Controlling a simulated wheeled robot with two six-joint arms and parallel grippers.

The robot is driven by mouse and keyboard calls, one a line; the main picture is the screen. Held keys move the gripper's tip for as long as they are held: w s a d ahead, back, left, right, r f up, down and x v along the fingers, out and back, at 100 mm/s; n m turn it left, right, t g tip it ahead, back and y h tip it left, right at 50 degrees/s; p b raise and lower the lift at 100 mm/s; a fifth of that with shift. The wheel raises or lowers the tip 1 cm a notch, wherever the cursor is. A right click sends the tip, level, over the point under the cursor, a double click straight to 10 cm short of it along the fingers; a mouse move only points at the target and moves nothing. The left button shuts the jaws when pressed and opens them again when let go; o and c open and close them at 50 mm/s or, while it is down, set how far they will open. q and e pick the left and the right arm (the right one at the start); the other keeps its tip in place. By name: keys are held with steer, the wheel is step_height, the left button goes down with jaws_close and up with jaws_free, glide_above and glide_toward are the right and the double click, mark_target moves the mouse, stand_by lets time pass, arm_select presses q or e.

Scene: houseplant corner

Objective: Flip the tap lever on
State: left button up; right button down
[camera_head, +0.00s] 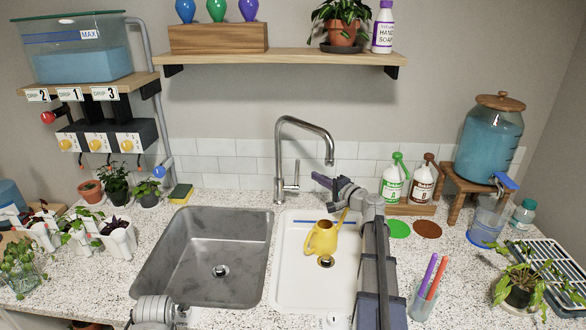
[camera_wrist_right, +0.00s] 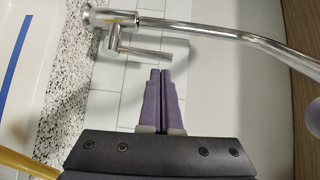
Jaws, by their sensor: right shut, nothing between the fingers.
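The chrome tap (camera_head: 280,160) stands behind the sink, its tall spout bending right and down. Its small lever (camera_head: 297,174) sticks up from the right side of the base. In the right wrist view the tap body (camera_wrist_right: 100,18) is at top left and the lever (camera_wrist_right: 145,53) runs to the right. My right gripper (camera_head: 318,181) is to the right of the lever. Its purple fingers (camera_wrist_right: 160,74) are shut and empty, their tips close to the lever's free end; I cannot tell whether they touch. My left arm shows at the bottom edge, its fingers out of sight.
The steel basin (camera_head: 205,250) is empty. A yellow watering can (camera_head: 322,238) stands in the white basin (camera_head: 290,285) beneath my right arm. Two pump bottles (camera_head: 393,182) stand right of the tap. A wooden shelf (camera_head: 290,57) hangs above.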

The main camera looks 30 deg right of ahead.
steer(key=shift+d+r+m+t+h, duration=0.15)
steer(key=shift+d+m, duration=0.05)
steer(key=shift+d, duration=0.25)
steer(key=shift+d+r+m+t+h, duration=0.1)
steer(key=shift+d+m+t+h, duration=0.1)
steer(key=shift+d, duration=0.25)
steer(key=w+a, duration=0.1)
steer(key=w, duration=0.8)
steer(key=shift+w+a, duration=0.3)
steer(key=shift+w, duration=0.1)
steer(key=shift+f, duration=0.1)
